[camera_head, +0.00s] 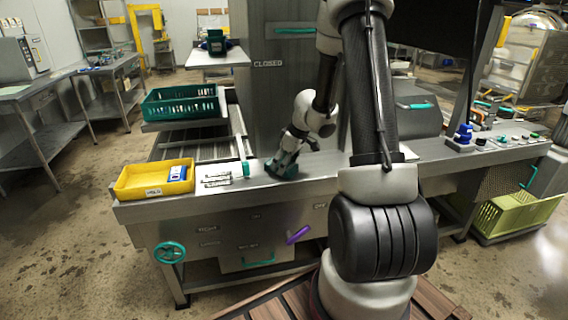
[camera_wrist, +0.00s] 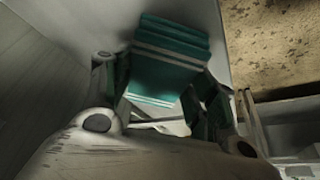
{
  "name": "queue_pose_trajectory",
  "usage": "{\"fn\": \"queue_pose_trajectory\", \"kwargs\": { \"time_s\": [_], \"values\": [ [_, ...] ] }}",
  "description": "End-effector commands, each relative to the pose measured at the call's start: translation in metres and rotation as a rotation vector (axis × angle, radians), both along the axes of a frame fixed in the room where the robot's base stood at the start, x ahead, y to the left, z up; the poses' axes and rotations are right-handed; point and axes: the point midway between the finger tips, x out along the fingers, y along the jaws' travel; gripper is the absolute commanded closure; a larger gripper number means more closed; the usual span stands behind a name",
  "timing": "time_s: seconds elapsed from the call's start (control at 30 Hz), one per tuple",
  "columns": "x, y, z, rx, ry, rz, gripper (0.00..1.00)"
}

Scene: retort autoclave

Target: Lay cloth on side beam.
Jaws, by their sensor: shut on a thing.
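A teal cloth with pale stripes (camera_wrist: 170,48) shows in the wrist view, folded flat. My gripper (camera_wrist: 160,95) has its dark teal fingers on either side of it and is shut on it. In the head view my gripper (camera_head: 284,166) is low over the steel bench top (camera_head: 325,165), right of the white label plate. The cloth cannot be told apart from the teal fingers there. Whether the cloth touches the steel is unclear. I cannot tell for certain which steel edge is the side beam; a long rail (camera_head: 238,122) runs beside the conveyor.
A yellow tray (camera_head: 130,187) with a blue item stands at the bench's left end. A green crate (camera_head: 180,103) sits behind it. Blue knobs (camera_head: 463,136) and buttons are at the right. A tall steel door panel (camera_head: 270,100) rises behind my gripper.

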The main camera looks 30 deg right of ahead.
Motion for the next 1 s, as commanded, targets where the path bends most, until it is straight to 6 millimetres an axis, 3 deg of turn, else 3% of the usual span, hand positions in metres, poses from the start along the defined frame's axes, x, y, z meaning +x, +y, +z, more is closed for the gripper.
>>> {"fn": "queue_pose_trajectory", "kwargs": {
  "time_s": [0.13, 0.17, 0.27, 0.67, 0.87, 1.0],
  "values": [
    [0.0, 0.0, -0.003, 0.001, 0.001, -0.001, 0.63],
    [0.0, 0.0, -0.003, 0.001, -0.001, -0.001, 0.37],
    [0.0, 0.0, -0.003, 0.001, -0.001, -0.001, 0.21],
    [0.0, 0.0, 0.0, 0.0, -0.001, 0.0, 0.21],
    [-0.008, -0.007, 0.027, -0.001, -0.005, -0.002, 0.21],
    [-0.02, -0.013, 0.058, -0.003, -0.005, -0.003, 0.21]
  ]
}}
